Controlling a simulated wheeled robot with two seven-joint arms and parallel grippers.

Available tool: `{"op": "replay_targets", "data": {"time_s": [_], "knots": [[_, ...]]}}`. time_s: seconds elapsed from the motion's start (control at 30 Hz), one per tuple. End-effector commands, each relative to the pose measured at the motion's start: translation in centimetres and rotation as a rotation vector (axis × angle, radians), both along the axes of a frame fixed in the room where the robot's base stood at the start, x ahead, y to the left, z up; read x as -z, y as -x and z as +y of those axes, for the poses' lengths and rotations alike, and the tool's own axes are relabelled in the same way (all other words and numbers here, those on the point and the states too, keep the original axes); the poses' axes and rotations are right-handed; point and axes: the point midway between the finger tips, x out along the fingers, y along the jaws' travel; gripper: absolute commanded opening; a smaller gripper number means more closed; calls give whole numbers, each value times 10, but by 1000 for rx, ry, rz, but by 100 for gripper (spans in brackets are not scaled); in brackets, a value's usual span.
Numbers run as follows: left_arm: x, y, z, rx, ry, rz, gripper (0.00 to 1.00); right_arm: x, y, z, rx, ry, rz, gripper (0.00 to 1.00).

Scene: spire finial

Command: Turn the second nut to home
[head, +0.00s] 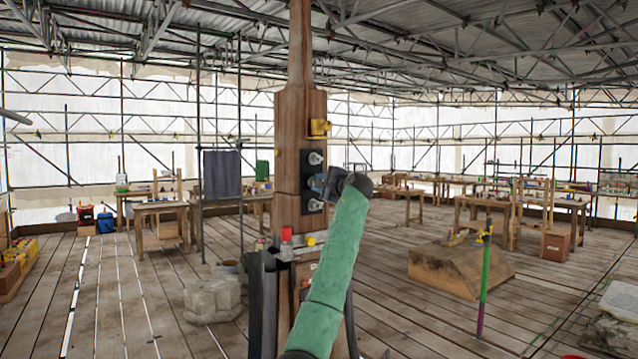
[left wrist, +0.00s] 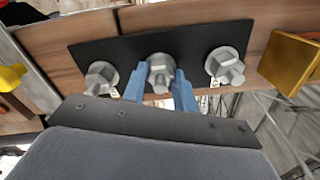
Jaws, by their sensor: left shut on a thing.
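A black plate (head: 306,162) with three grey hex nuts in a row is fixed to the wooden post (head: 300,110). In the left wrist view, the plate (left wrist: 120,55) carries an outer nut at left (left wrist: 101,77), the middle nut (left wrist: 160,72) and an outer nut at right (left wrist: 225,66). My left gripper (left wrist: 160,88) has its blue fingers on both sides of the middle nut and is shut on it. In the head view, my left gripper (head: 317,183) hides most of that nut. The top nut (head: 315,158) and bottom nut (head: 315,205) are clear of the fingers. My right gripper is out of view.
A yellow bracket (head: 319,128) sits on the post just above the plate. A red-capped item (head: 286,235) and a yellow knob (head: 311,241) are below it. A green and purple pole (head: 485,275) and a wooden block (head: 460,270) stand to the right on the plank floor.

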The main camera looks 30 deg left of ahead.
Motion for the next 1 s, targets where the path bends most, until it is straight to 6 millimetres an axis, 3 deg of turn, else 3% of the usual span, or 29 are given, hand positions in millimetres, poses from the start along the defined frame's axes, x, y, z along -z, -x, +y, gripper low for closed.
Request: {"op": "replay_targets", "data": {"time_s": [0.4,0.63,0.67,0.73,1.0], "knots": [[1,0,-1,1,-19,43,6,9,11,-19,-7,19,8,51],[1,0,-1,1,-18,44,6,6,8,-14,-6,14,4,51],[1,-1,-1,1,-18,44,34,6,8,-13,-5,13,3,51],[1,0,-1,1,-18,44,48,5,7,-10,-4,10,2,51],[1,0,0,0,-18,42,50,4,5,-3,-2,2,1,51]]}}
